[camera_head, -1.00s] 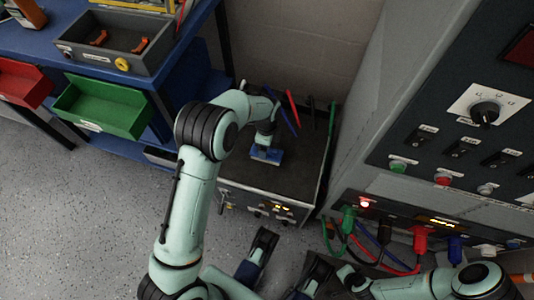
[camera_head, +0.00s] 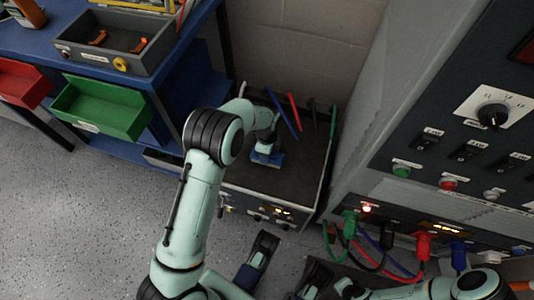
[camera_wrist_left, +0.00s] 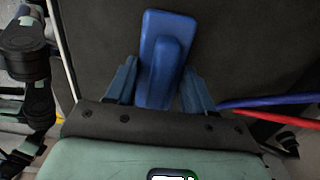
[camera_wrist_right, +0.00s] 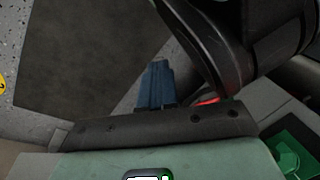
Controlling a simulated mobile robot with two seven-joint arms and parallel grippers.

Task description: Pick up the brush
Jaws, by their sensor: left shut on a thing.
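The blue brush (camera_head: 276,161) is on the dark top of a low equipment box. It also shows in the left wrist view (camera_wrist_left: 163,62), lying lengthwise away from me. My left gripper (camera_head: 267,149) points down at the box top, with its two blue fingers (camera_wrist_left: 160,88) on either side of the brush's raised handle, shut on it. I cannot tell whether the brush is clear of the surface. My right gripper (camera_wrist_right: 155,84) is away from the brush, low by the front of the cabinet; its blue fingers look together with nothing between them.
The equipment box (camera_head: 240,180) has knobs and a lit display on its front. Red and blue cables (camera_head: 294,112) lie behind the brush. A tall grey cabinet (camera_head: 400,100) with plugged leads stands close on the right. A blue workbench with a green drawer (camera_head: 100,108) is left.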

